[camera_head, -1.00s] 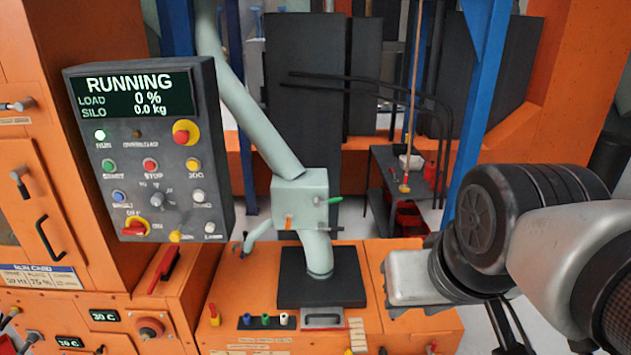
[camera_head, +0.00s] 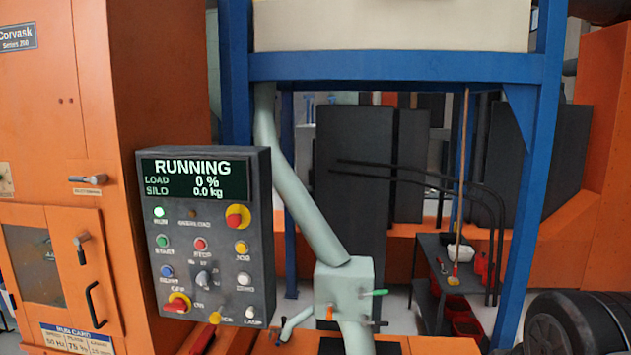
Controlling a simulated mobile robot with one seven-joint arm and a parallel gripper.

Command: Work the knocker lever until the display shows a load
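The display (camera_head: 195,180) on the grey control panel reads RUNNING, LOAD 0 %, SILO 0.0 kg. The green RUN lamp (camera_head: 159,212) is lit. A pale green chute pipe (camera_head: 305,215) slopes down into a pale box (camera_head: 343,285). The box has a green handle (camera_head: 376,293) on its right side and a small orange handle (camera_head: 329,313) low on its front. A pale bent lever (camera_head: 295,322) sticks out at the box's lower left. No label shows which of these is the knocker lever.
A blue frame (camera_head: 400,67) spans above the chute. The orange cabinet (camera_head: 165,90) and the panel fill the left side. A dark cart (camera_head: 440,262) with red items stands behind at the right. The orange base top is mostly cut off below.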

